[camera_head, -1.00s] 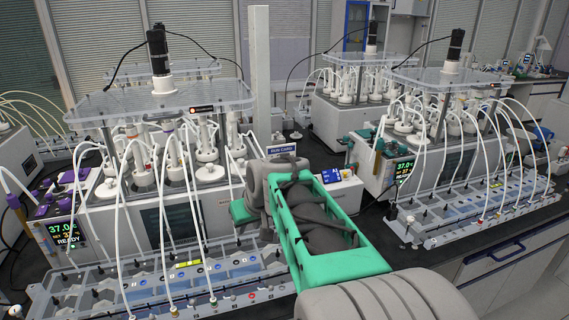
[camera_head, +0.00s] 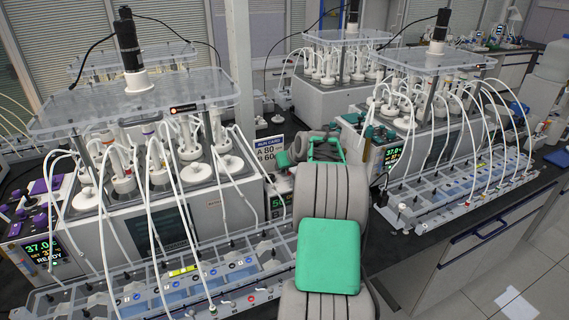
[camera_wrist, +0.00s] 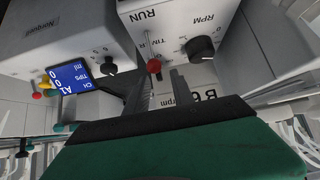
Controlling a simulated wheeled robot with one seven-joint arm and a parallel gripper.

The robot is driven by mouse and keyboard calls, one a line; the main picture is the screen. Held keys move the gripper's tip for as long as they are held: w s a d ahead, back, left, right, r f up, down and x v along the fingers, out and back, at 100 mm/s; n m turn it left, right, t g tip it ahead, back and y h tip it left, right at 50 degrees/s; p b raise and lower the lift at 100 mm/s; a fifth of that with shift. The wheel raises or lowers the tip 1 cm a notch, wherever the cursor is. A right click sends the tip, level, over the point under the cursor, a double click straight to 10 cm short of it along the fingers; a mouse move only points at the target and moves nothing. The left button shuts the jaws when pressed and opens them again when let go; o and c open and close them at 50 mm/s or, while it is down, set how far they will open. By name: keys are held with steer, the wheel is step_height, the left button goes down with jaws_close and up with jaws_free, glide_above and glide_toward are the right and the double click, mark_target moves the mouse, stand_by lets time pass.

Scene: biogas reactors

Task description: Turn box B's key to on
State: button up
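In the wrist view my gripper (camera_wrist: 159,76) shows two dark fingers with a gap between them, and nothing is held. Just beyond the fingertips is a white box (camera_wrist: 175,25) marked RUN and RPM. It has a red round knob (camera_wrist: 154,66) near the tips and a black dial (camera_wrist: 200,49) to the right. I cannot tell whether they touch.
A second white box (camera_wrist: 60,35), with a black knob (camera_wrist: 110,67), is at left in the wrist view, near a blue display (camera_wrist: 72,76). Reactors with tubes (camera_head: 145,105) and trays (camera_head: 170,285) flank the arm closely.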

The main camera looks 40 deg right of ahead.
steer(key=shift+f, duration=0.1)
steer(key=shift+c, duration=0.2)
jaws_close()
